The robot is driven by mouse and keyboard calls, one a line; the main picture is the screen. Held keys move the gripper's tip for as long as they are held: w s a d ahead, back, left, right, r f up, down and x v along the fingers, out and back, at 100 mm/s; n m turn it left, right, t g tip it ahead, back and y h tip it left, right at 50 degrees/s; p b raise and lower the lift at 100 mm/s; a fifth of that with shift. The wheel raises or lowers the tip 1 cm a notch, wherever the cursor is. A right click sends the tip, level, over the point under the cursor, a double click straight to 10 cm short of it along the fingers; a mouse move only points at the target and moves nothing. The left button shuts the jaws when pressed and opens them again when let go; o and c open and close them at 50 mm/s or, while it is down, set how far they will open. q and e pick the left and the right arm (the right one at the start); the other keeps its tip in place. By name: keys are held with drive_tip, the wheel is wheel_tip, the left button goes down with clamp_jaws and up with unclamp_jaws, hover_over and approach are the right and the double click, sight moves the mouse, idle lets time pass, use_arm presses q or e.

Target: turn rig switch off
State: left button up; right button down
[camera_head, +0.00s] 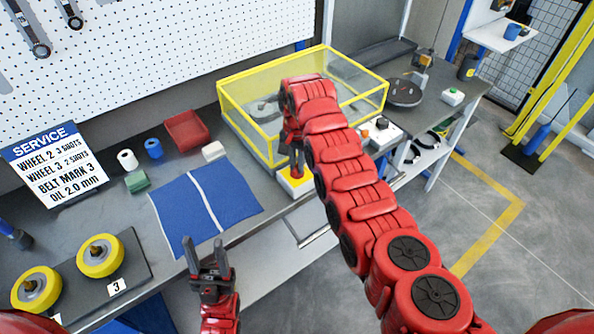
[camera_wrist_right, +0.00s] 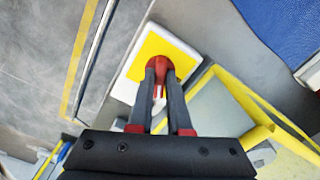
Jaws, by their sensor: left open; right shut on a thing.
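The rig switch is a white box with a yellow top (camera_head: 296,186) at the front of the bench, beside the yellow-framed guard. It also shows in the right wrist view (camera_wrist_right: 140,88), with a red knob (camera_wrist_right: 160,66) on its yellow face. My right gripper (camera_head: 297,165) reaches down over the box and is shut on the red knob. The fingers (camera_wrist_right: 160,72) partly hide the knob, so its setting is hard to tell. My left gripper (camera_head: 208,258) is open and empty near the bench's front edge, below the blue mat.
The clear guard with yellow edges (camera_head: 232,100) stands behind the switch. A blue mat (camera_head: 190,205), a red tray (camera_head: 187,130) and two yellow wheels (camera_head: 100,256) lie to the left. A white box with buttons (camera_head: 382,133) sits right of my right arm.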

drive_tip(key=n+b, duration=0.6)
drive_tip(key=b, duration=0.1)
drive_tip(key=shift+f, duration=0.25)
drive_tip(key=n+b, duration=0.2)
drive_tip(key=n, duration=0.1)
drive_tip(key=shift+r, duration=0.1)
drive_tip(key=shift+r+n+b, duration=0.15)
drive_tip(key=shift+n+b, duration=0.4)
drive_tip(key=shift+n, duration=1.25)
drive_tip(key=c, duration=0.9)
unclamp_jaws()
drive_tip(key=shift+o, duration=0.2)
